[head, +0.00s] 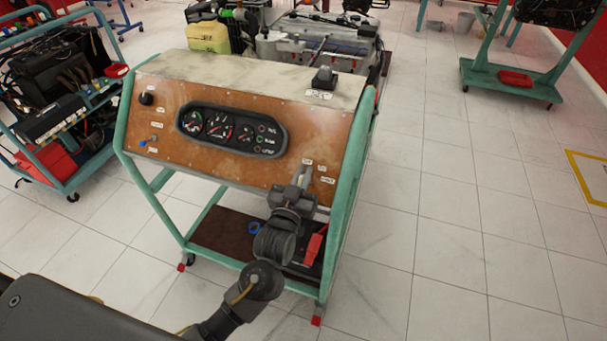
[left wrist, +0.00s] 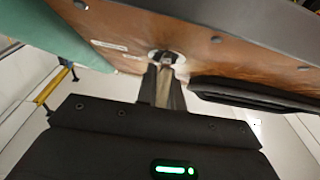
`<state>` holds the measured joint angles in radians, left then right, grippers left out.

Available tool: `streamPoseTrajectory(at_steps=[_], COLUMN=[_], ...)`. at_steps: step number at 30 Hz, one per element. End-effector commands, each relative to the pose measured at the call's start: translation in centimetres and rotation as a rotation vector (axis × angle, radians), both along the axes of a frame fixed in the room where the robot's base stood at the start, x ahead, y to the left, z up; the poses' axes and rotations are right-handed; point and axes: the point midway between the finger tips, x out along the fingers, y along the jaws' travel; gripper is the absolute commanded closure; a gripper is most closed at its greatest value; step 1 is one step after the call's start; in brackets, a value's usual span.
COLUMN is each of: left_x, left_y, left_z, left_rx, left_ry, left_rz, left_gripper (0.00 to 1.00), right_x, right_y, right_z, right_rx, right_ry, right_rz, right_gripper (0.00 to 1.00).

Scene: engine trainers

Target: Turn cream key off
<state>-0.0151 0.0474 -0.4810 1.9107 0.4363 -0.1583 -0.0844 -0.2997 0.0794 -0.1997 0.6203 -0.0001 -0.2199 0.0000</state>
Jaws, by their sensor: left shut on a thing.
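The brown instrument panel (head: 200,166) of the engine trainer faces me, with a gauge cluster in its middle. My left gripper (head: 299,178) is at the panel's lower right, among small white labels. Its fingers also show in the left wrist view (left wrist: 163,82), reaching up to a round key switch (left wrist: 167,56) on the panel. They are shut on a small pale piece there, which I take as the cream key (left wrist: 168,60). The fingers hide most of the key, and its turn angle cannot be read. My right gripper is not in view.
Green frame posts (head: 352,150) flank the panel. A black knob (head: 147,98) and a blue knob (head: 143,143) sit at its left. A black box (head: 324,78) stands on top. A lower shelf (head: 215,230) lies beneath. Open tiled floor (head: 455,240) is to the right.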

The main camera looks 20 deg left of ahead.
Motion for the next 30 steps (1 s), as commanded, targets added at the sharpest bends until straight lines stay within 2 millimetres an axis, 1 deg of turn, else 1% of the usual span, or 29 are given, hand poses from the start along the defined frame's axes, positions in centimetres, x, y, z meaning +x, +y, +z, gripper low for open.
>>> streamPoseTrajectory(at_steps=[6, 7, 11, 19, 22, 26, 30], left_x=[0.0, 0.0, 0.0, 0.0, -0.5, -2.4, -5.3], left_y=[0.0, 0.0, 0.0, 0.0, 0.0, 0.1, 0.3], left_z=[0.1, 0.1, 0.1, 0.0, -0.2, -0.6, -1.0], left_rx=[-0.001, -0.001, -0.001, 0.000, 0.000, -0.001, -0.001], left_ry=[-0.002, -0.002, -0.002, -0.001, 0.000, 0.001, 0.001], left_rz=[0.000, 0.000, 0.000, 0.000, -0.001, -0.001, -0.001], left_gripper=[1.00, 0.87, 0.70, 0.69, 0.69, 0.69, 0.69], right_x=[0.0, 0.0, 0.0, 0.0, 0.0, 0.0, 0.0], right_y=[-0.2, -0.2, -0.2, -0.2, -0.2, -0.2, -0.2], right_z=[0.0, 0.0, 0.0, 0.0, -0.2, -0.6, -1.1], right_rx=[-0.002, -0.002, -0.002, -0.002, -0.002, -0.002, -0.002], right_ry=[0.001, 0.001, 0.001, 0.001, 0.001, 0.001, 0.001], right_rz=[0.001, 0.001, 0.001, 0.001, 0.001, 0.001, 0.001], right_gripper=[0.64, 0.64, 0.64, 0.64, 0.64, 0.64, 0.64])
